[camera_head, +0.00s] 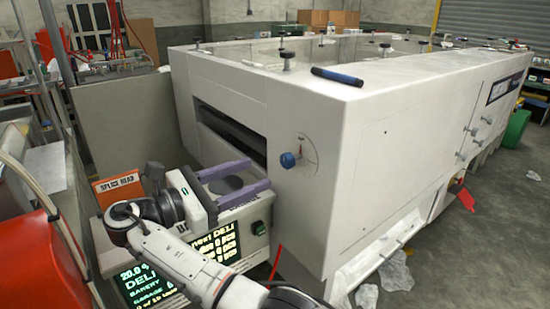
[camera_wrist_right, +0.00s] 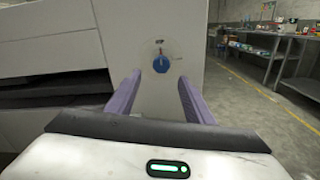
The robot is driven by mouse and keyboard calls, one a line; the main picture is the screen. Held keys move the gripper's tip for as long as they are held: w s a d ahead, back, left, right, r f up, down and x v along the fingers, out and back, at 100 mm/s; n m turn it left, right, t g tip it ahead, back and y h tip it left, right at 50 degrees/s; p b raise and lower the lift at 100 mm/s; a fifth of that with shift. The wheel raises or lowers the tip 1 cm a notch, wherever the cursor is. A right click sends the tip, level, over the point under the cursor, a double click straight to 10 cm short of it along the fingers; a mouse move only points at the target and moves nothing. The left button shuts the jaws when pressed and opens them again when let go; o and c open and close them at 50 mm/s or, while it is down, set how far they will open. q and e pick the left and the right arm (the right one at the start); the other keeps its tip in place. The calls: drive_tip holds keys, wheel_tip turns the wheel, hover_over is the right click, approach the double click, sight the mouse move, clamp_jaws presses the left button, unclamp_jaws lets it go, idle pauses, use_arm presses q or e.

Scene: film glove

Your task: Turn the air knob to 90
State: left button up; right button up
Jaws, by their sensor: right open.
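The blue air knob (camera_head: 287,160) sits on the white end panel of the large machine, beside a round dial with a red mark. In the right wrist view the knob (camera_wrist_right: 161,64) shows ahead, between the two fingers in the picture, with a small red mark at its top. The dial figures are too small to read. My right gripper (camera_head: 259,174) has purple fingers, open and empty, pointing at the panel to the left of the knob and apart from it. The fingers also show in the right wrist view (camera_wrist_right: 158,77). My left gripper is not in view.
The white machine (camera_head: 385,150) has a dark slot (camera_head: 230,131) left of the knob. A dark blue cylinder (camera_head: 337,76) lies on its top edge. Display boxes with lit text (camera_head: 215,245) and an orange sign (camera_head: 119,188) stand near my right arm. A workbench (camera_wrist_right: 275,45) stands far right.

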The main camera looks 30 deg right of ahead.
sight(284, 162)
drive_tip(key=d, duration=1)
drive_tip(key=shift+w+d+r+p, duration=0.1)
drive_tip(key=shift+w+p, duration=0.15)
drive_tip(key=shift+p, duration=0.15)
drive_tip(key=c, duration=1)
